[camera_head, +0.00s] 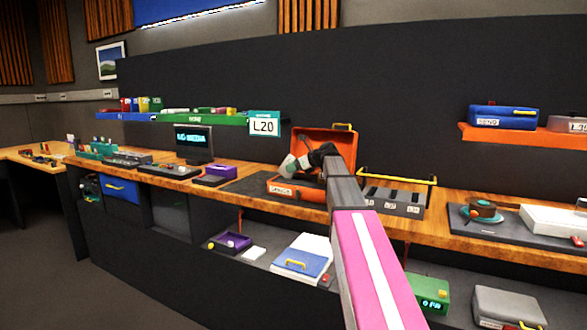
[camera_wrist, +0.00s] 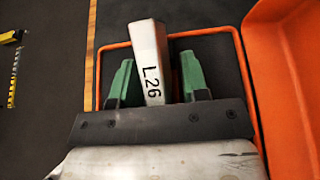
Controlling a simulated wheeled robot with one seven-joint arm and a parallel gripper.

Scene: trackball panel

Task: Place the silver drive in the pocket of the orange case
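The silver drive (camera_wrist: 150,62), marked L26, shows in the wrist view over the orange case, between my gripper's two green fingers. My gripper (camera_wrist: 157,76) looks open: dark gaps show on both sides of the drive. The drive's lower end is hidden behind the gripper body, so I cannot tell whether it sits in the pocket. The orange case (camera_wrist: 236,62) lies beneath, its open lid (camera_wrist: 285,80) at the right. In the head view, the case (camera_head: 283,190) stands on the bench with its lid raised, and my gripper (camera_head: 291,168) is over it.
A grey slotted rack (camera_head: 392,205) with a yellow rail stands right of the case. A dark mat, a purple box (camera_head: 220,169) and a small monitor (camera_head: 194,143) are to its left. A sign marked L20 (camera_head: 264,125) hangs on the shelf behind.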

